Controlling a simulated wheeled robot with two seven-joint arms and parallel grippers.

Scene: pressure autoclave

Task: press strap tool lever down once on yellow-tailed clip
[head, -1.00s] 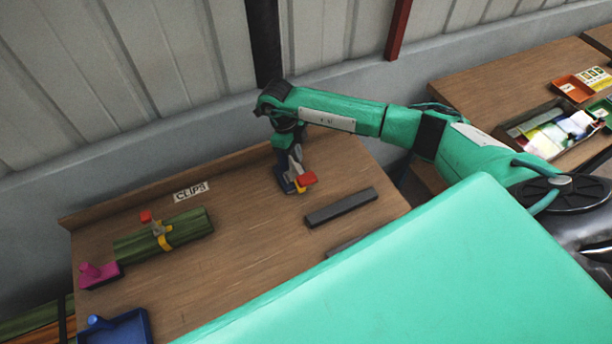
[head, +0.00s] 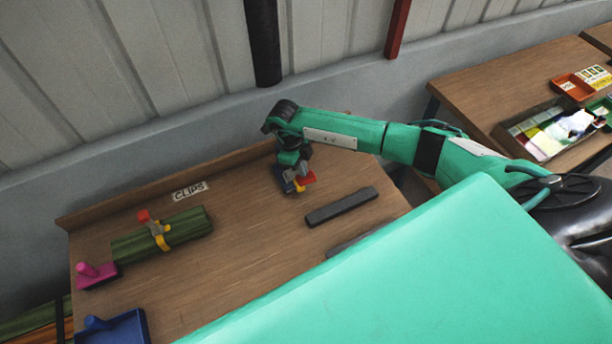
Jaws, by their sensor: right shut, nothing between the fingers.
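A small blue-and-grey tool (head: 287,183) with a red block and a yellow bit stands near the back of the wooden bench in the head view. My right gripper (head: 301,169) is shut and empty, pointing down right over this tool. Its fingertips overlap the tool in the picture, and I cannot tell whether they touch it. The tool's lever is partly hidden and too small to read. My left gripper is out of view.
A dark grey bar (head: 341,207) lies right of the tool. A magenta-handled block (head: 97,273) and blue tray (head: 118,328) sit at the left. A "CLIPS" label (head: 190,191) is near the back edge. The bench middle is clear.

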